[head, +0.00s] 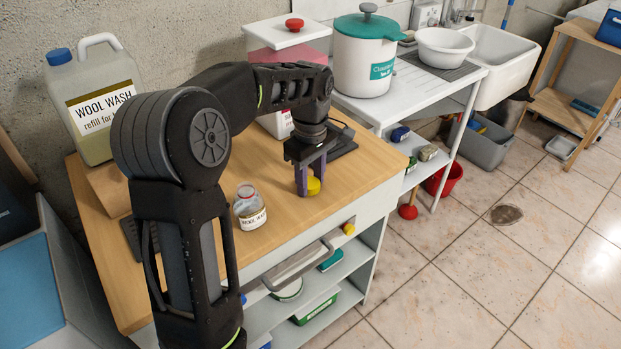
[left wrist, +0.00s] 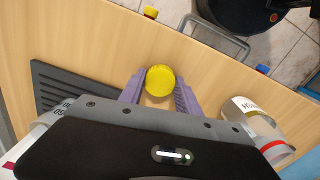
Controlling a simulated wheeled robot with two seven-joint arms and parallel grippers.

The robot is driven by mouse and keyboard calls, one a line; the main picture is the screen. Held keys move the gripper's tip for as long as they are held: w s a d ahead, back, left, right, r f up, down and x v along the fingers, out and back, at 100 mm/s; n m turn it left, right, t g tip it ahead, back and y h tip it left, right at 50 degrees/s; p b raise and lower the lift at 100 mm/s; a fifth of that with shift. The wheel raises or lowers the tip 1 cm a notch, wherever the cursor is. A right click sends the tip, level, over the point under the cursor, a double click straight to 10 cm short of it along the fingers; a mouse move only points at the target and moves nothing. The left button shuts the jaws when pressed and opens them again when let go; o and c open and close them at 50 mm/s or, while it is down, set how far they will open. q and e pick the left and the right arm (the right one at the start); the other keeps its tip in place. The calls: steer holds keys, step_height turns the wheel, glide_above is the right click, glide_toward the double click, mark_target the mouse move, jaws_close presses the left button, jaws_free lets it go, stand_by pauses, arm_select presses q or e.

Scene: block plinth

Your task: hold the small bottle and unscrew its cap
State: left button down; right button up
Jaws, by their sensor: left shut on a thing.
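The small bottle (head: 250,208), clear with a WOOL WASH label, stands upright on the wooden worktop. Its neck shows no cap on it. In the left wrist view the bottle (left wrist: 250,118) is at the right, apart from my gripper. My left gripper (head: 308,180) points down to the right of the bottle, its purple fingers shut on a yellow cap (head: 313,187). The cap (left wrist: 160,80) shows between the fingertips in the left wrist view. It is at or just above the worktop; I cannot tell if it touches. My right gripper is not in view.
The worktop (head: 285,218) is clear around the bottle's right side. A large WOOL WASH jug (head: 92,100) stands at the back left. A red-knobbed container (head: 288,42) and a green-lidded white pot (head: 365,65) are behind. A rail runs along the front edge.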

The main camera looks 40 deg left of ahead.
arm_select(q)
steer(key=c, duration=0.8)
jaws_free()
steer(key=shift+o, duration=0.2)
step_height(320, 180, up, 8)
steer(key=shift+f, duration=0.15)
